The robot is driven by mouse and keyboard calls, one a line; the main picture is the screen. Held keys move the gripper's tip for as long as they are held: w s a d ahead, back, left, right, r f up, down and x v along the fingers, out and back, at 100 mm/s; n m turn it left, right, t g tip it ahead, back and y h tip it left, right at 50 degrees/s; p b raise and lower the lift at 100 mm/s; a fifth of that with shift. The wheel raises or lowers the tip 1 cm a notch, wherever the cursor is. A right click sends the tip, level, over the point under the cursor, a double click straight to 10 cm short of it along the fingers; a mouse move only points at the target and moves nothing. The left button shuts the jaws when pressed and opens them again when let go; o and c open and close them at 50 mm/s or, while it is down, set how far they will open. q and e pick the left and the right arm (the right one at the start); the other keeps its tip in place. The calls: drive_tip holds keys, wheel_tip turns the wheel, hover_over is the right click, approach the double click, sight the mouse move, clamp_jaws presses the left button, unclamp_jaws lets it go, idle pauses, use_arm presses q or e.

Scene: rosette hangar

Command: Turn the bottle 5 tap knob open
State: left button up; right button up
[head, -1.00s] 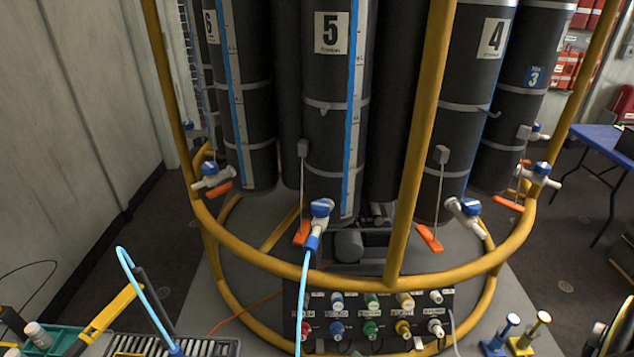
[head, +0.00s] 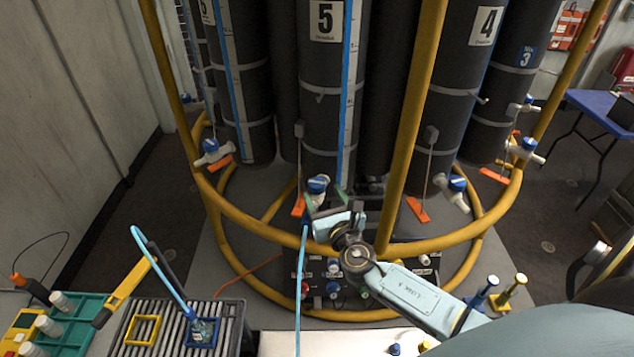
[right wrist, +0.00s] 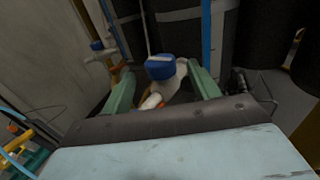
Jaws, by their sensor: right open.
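Bottle 5 (head: 319,95) is a tall dark cylinder with a white label, standing behind the yellow rail. Its tap has a blue knob (head: 318,183) on a white body near the bottle's foot. The knob also shows in the right wrist view (right wrist: 160,67). My right gripper (head: 330,200) is open at the tap. In the right wrist view its two green fingers stand apart on either side of the knob; I cannot tell whether they touch it. The gripper partly covers the tap body and hose end. My left gripper is out of view.
The yellow ring rail (head: 285,237) and its upright (head: 408,130) run close to my right arm. A light blue hose (head: 299,290) hangs below the tap. Bottle 4 (head: 475,85) stands to the right. A roller tray (head: 140,338) lies at lower left.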

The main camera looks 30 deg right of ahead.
sight(320, 189)
drive_tip(key=x, duration=0.5)
drive_tip(key=shift+w, duration=0.1)
drive_tip(key=c, duration=1)
